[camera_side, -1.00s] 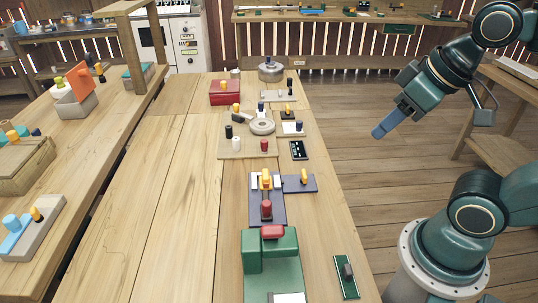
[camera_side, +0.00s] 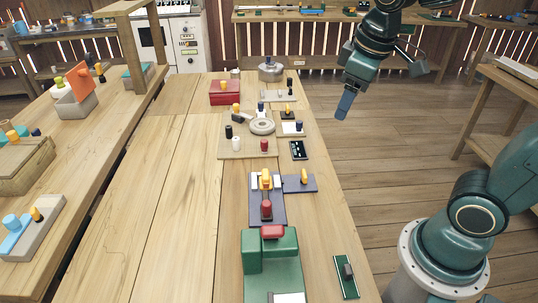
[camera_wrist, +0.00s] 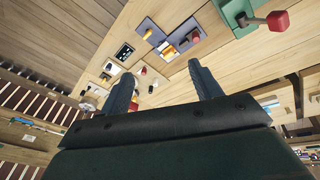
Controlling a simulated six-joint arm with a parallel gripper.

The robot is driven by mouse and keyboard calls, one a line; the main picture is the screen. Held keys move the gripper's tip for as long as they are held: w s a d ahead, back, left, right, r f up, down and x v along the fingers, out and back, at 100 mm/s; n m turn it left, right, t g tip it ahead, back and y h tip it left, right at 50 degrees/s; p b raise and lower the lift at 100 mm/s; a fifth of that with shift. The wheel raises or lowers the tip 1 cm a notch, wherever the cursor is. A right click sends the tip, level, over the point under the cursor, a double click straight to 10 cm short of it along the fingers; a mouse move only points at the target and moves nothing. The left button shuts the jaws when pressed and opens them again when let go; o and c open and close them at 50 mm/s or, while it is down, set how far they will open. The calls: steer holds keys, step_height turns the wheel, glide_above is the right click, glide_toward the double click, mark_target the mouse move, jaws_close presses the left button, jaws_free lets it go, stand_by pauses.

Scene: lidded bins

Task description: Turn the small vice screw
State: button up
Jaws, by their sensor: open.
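A green vice-like block (camera_side: 285,268) stands at the near end of the bench in the side view, with a red knob (camera_side: 272,231) on top. In the wrist view the green block (camera_wrist: 236,14) is at the top right, its red knob (camera_wrist: 278,20) on a thin metal rod. My gripper (camera_side: 345,106) hangs over the floor just right of the bench's far half, well apart from the vice. In the wrist view its two fingers (camera_wrist: 163,84) are spread with nothing between them. Which part is the vice screw is unclear.
A purple plate (camera_side: 281,212) with yellow and red levers sits just beyond the vice. A green strip (camera_side: 346,275) lies to its right. Farther back are a board with pegs (camera_side: 232,154), a black panel (camera_side: 298,150) and a red box (camera_side: 224,97). The bench's left half is clear.

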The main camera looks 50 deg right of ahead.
steer(key=w+d+f+n+g+h, duration=0.1)
steer(key=w+d+f+n+g, duration=0.2)
steer(key=w+f, duration=0.6)
steer(key=n+g+h, duration=0.1)
steer(key=n+g, duration=0.2)
glide_above(304, 172)
steer(key=w+a, duration=0.4)
step_height(304, 172, down, 10)
steer(key=f, duration=0.1)
steer(key=shift+a+r, duration=0.15)
steer(key=shift+r, duration=0.1)
steer(key=shift+s+f, duration=0.1)
steer(key=shift+f, duration=0.05)
steer(key=x, duration=1.3)
steer(key=shift+s+d+f, duration=0.15)
steer(key=shift+s+d, duration=0.05)
steer(key=shift+d, duration=0.05)
steer(key=c, duration=1)
